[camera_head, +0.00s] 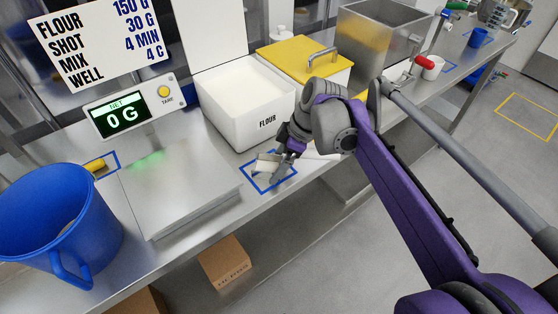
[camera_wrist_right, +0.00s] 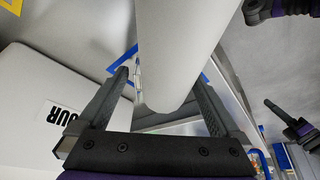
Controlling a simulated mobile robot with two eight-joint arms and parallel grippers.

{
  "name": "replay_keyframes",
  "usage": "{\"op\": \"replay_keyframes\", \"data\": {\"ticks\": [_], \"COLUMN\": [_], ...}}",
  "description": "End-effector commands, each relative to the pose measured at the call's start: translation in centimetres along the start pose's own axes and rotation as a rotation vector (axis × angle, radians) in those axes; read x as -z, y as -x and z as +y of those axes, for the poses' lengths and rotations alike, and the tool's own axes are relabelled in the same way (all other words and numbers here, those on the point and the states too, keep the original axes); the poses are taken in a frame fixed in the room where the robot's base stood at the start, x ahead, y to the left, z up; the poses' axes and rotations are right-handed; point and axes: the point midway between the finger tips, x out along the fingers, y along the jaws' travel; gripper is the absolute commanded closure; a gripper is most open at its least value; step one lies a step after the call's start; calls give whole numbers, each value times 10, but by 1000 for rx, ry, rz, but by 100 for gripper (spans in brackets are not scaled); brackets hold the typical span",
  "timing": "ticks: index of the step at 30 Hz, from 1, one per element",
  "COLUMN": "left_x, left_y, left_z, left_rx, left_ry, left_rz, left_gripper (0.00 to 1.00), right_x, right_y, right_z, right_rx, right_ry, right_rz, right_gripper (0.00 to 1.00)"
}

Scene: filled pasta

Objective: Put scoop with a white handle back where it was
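The scoop (camera_head: 265,164) lies at the blue square outline (camera_head: 252,184) on the steel counter, in front of the flour bin. Its white handle (camera_head: 322,156) points right, partly hidden by my right gripper. My right gripper (camera_head: 281,168) is low over the counter at the scoop. In the right wrist view the white handle (camera_wrist_right: 172,50) runs between the spread fingers (camera_wrist_right: 162,80), with a visible gap on the left finger's side. The gripper looks open around the handle.
The open flour bin (camera_head: 232,126) stands behind, with a yellow-lidded bin (camera_head: 303,62) beside it. A scale (camera_head: 180,188) with display reading 0 G (camera_head: 122,114) is left. A blue pitcher (camera_head: 60,235) stands at far left. The counter's front edge is close.

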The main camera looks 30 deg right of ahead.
Motion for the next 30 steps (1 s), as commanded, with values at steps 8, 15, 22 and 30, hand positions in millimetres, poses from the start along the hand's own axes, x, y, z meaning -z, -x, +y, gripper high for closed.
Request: {"op": "replay_keyframes", "data": {"ticks": [8,15,22,30], "left_x": [1,5,9,11], "left_y": [2,10,17,20], "left_z": [0,0,0,0], "left_rx": [0,0,0,0], "left_ry": [0,0,0,0], "left_rz": [1,4,6,7], "left_gripper": [100,100,100,100], "right_x": [1,1,1,1], "right_y": [7,53,99,122], "right_z": [0,0,0,0], "right_rx": [0,-2,-2,0], "right_ry": [-1,-3,-2,-1], "right_rz": [0,1,0,0], "right_gripper": [0,0,0,0]}}
